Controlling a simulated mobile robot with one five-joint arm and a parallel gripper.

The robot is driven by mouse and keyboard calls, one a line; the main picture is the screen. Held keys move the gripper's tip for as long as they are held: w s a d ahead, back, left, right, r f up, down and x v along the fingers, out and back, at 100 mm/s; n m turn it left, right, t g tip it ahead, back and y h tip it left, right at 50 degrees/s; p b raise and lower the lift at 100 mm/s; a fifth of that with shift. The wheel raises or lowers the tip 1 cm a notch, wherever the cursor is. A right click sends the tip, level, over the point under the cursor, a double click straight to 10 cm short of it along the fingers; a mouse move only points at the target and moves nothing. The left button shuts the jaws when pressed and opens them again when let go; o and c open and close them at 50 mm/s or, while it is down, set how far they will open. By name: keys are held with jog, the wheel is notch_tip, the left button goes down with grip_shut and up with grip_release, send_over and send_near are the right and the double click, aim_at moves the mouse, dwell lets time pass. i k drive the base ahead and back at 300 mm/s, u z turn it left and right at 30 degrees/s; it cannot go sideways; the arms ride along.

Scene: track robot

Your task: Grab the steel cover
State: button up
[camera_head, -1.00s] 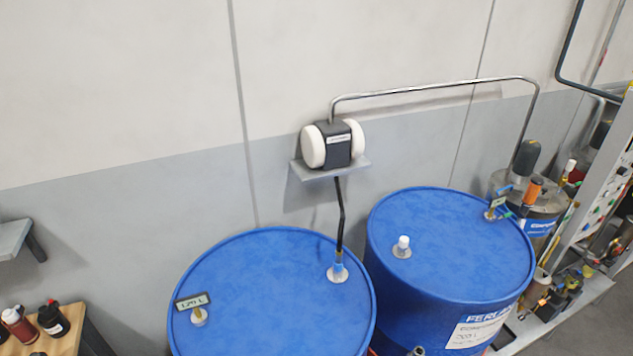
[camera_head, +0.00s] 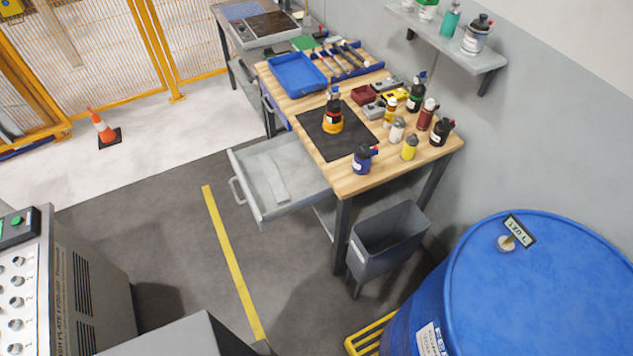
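I cannot make out for certain which thing is the steel cover. An open grey drawer (camera_head: 250,205) is pulled out from the left side of a wooden-topped workbench (camera_head: 375,183). A flat, pale grey metal-looking piece (camera_head: 273,178) lies in the drawer; I cannot tell whether it is the cover. My gripper is not in view.
Several bottles, including a dark blue one (camera_head: 363,160), a black mat (camera_head: 320,147) and a blue tray (camera_head: 297,74) are on the bench. A grey bin (camera_head: 388,240) and blue drum (camera_head: 560,285) stand near it. A grey cabinet (camera_head: 85,290) is at lower left. The floor between is clear.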

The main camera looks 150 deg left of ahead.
aim_at(276, 185)
jog(key=i, duration=0.7)
jog(key=z, duration=5.85)
jog(key=i, duration=1.55)
